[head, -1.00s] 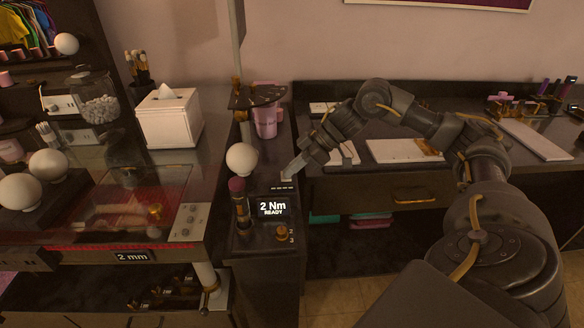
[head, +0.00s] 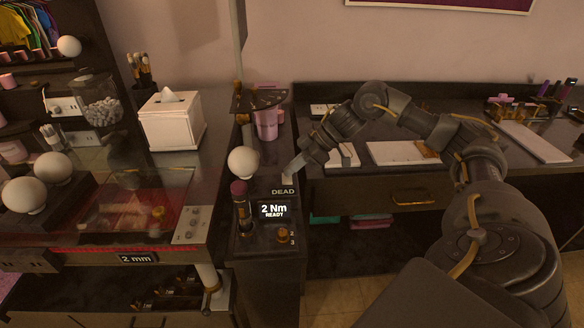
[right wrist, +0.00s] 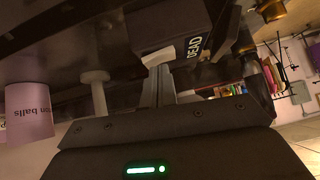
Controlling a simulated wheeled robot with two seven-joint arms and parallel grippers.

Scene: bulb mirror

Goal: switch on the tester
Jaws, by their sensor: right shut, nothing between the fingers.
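The tester is a dark box on the narrow middle counter. Its small display (head: 283,191) reads "DEAD", and the same word shows in the right wrist view (right wrist: 195,47). A pale part (head: 287,180) sits at the box's back edge. My right gripper (head: 290,174) is shut and empty, pointing down with its fingertips at that pale part. I cannot tell whether they touch it. A white round bulb (head: 243,160) stands left of the tester. My left gripper is not in view.
In front of the tester, a screen (head: 273,210) reads "2 Nm READY", beside a dark upright tool (head: 240,205) and a brass knob (head: 283,236). A pink cup (head: 266,124) stands behind. More white bulbs (head: 24,195) and a tissue box (head: 172,122) are at left.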

